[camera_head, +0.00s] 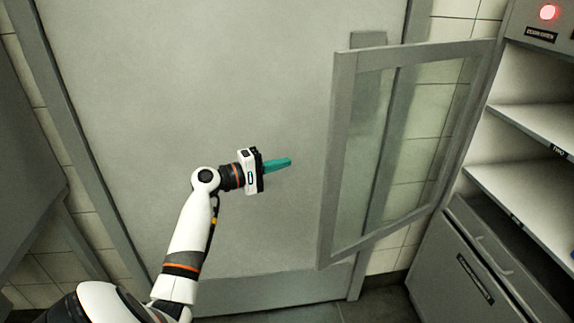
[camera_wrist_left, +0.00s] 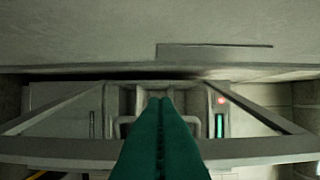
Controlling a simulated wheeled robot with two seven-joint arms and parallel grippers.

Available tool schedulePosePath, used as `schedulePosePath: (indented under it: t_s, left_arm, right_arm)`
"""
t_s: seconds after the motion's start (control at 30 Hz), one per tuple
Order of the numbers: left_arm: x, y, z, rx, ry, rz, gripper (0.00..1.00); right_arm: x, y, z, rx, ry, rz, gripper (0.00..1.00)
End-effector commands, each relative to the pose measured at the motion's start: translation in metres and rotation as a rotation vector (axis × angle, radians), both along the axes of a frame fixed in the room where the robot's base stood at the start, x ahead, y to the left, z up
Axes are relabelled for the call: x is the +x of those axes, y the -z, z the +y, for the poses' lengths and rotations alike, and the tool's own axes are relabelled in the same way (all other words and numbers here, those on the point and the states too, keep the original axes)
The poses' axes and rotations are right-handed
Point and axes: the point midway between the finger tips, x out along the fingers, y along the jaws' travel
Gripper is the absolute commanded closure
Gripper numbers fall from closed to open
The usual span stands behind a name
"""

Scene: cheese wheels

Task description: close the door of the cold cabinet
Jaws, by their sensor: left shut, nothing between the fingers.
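The glazed door (camera_head: 342,160) of the cold cabinet stands wide open in the head view, swung out to the left of the cabinet (camera_head: 490,190). Its grey frame surrounds a clear pane, and the wall shows through it. My left gripper (camera_head: 289,161) is shut and empty, its teal fingers pointing right toward the door's free edge with a gap between. In the left wrist view the closed fingers (camera_wrist_left: 160,102) point toward a grey frame; I cannot tell for certain which part it is. My right gripper is not in view.
The cabinet has open shelves (camera_head: 525,120), a lower front with a handle (camera_head: 480,255) and a red lamp (camera_head: 548,12) on top. A large grey panel (camera_head: 200,80) stands behind my left arm. The space between gripper and door is clear.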

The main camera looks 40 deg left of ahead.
Motion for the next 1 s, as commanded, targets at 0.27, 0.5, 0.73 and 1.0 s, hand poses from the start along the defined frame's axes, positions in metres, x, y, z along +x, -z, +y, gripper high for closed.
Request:
schedulePosePath:
  t_s: [0.27, 0.5, 0.73, 1.0]
  left_arm:
    - [0.057, -0.003, -0.024, -0.004, 0.0, -0.001, 1.0]
    - [0.067, -0.001, -0.055, -0.001, 0.001, 0.004, 1.0]
    - [0.064, 0.001, -0.07, 0.001, -0.001, 0.003, 1.0]
    - [0.064, 0.002, -0.07, 0.001, -0.001, 0.003, 1.0]
  right_arm:
    - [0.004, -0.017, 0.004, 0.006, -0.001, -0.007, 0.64]
    - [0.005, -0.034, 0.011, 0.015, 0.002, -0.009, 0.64]
    - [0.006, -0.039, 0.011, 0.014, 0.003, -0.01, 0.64]
    - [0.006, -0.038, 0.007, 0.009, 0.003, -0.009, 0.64]
